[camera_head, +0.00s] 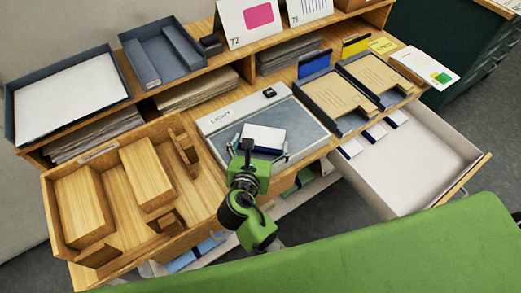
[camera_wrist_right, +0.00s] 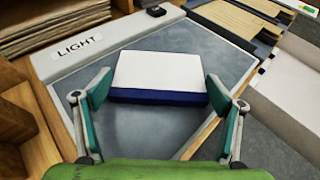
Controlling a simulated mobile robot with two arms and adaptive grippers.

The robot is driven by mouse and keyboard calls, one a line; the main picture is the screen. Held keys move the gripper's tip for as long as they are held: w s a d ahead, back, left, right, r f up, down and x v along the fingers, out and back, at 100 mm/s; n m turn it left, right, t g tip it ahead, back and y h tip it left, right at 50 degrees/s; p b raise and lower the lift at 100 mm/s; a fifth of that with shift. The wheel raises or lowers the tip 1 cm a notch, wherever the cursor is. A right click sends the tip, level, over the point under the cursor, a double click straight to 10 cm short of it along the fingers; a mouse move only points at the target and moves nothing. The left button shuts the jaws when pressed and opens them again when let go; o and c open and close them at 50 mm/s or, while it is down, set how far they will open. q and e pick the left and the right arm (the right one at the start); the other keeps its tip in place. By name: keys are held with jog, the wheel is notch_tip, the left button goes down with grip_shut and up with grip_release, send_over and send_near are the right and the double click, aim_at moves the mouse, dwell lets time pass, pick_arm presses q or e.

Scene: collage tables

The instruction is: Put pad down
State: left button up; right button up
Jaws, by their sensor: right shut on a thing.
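The pad (camera_head: 263,138) is a white block with a dark blue edge. It lies level over the grey light panel marked LIGHT (camera_head: 226,118); whether it touches the panel I cannot tell. My right gripper (camera_head: 264,149) is shut on the pad from its two sides. The wrist view shows the pad (camera_wrist_right: 158,72) between the two teal-padded fingers of the right gripper (camera_wrist_right: 159,92), with the light panel (camera_wrist_right: 140,130) under it. My left gripper is in neither view.
A wooden box with dividers (camera_head: 118,190) stands left of the panel. Two dark trays with tan sheets (camera_head: 328,97) stand on its right. An open white drawer (camera_head: 415,165) juts out at the right, with several small white blocks at its back. A shelf runs behind.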

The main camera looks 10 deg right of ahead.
jog(key=shift+f, duration=0.2)
jog(key=o, duration=1.1)
jog(key=shift+r, duration=0.1)
